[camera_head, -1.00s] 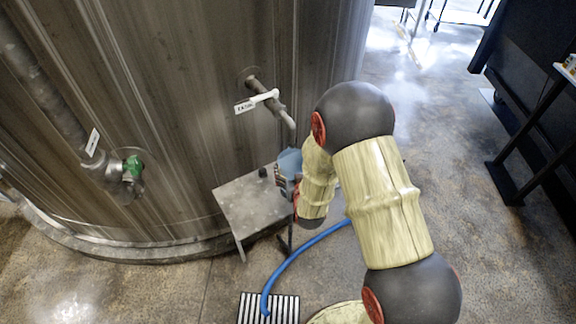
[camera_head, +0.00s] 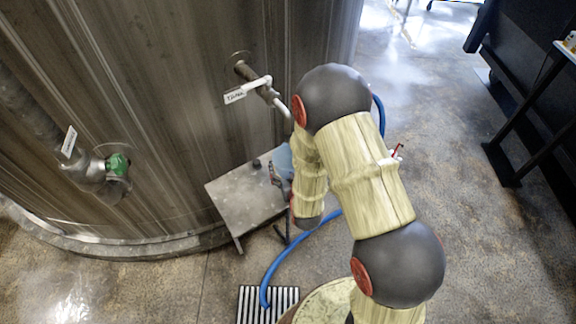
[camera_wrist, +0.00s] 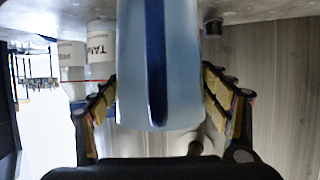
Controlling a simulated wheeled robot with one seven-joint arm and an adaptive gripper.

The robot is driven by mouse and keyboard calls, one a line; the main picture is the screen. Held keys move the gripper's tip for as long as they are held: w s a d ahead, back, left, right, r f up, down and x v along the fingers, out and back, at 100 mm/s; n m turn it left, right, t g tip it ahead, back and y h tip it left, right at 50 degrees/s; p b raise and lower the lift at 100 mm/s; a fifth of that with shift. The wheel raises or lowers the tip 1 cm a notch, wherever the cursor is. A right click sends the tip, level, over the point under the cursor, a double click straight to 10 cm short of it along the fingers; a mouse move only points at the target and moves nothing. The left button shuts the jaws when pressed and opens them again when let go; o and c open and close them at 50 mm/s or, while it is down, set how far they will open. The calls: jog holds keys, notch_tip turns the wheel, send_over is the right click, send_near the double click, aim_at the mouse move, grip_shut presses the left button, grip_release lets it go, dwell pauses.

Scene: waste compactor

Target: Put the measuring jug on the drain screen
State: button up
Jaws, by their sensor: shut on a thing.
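The measuring jug (camera_head: 283,158) is translucent blue and mostly hidden behind my arm in the head view, over the back right of a small grey table. The wrist view shows the jug (camera_wrist: 180,60) large, between the padded fingers of my gripper (camera_wrist: 160,90). My gripper is shut on it, one finger on each side. I cannot tell whether the jug's base touches the table. The drain screen (camera_head: 250,304) is a black and white striped grate on the floor at the bottom of the head view, well apart from the jug.
The small table (camera_head: 238,200) stands against a large metal tank (camera_head: 180,100). A pipe with a white-handled valve (camera_head: 258,84) juts out above it. A blue hose (camera_head: 290,252) runs over the floor to the drain screen. White labelled containers (camera_wrist: 100,45) show in the wrist view.

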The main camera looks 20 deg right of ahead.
jog(key=o, duration=1.2)
jog(key=shift+f, duration=0.1)
jog(key=p+v, duration=0.3)
jog(key=v, duration=0.9)
notch_tip(320, 180, up, 17)
jog(key=a+g+y, duration=0.2)
jog(key=g, duration=0.2)
jog(key=s+d+r+g, duration=0.1)
jog(key=s+r, duration=0.3)
jog(key=s, duration=0.2)
jog(key=s+d+r+g, duration=0.1)
jog(key=s+r, duration=0.2)
jog(key=s, duration=0.3)
jog(key=s+d+r+n+g, duration=0.1)
jog(key=s+r, duration=0.3)
jog(key=s, duration=0.2)
jog(key=shift+s+r+g+h, duration=0.3)
jog(key=shift+r+g+h, duration=0.1)
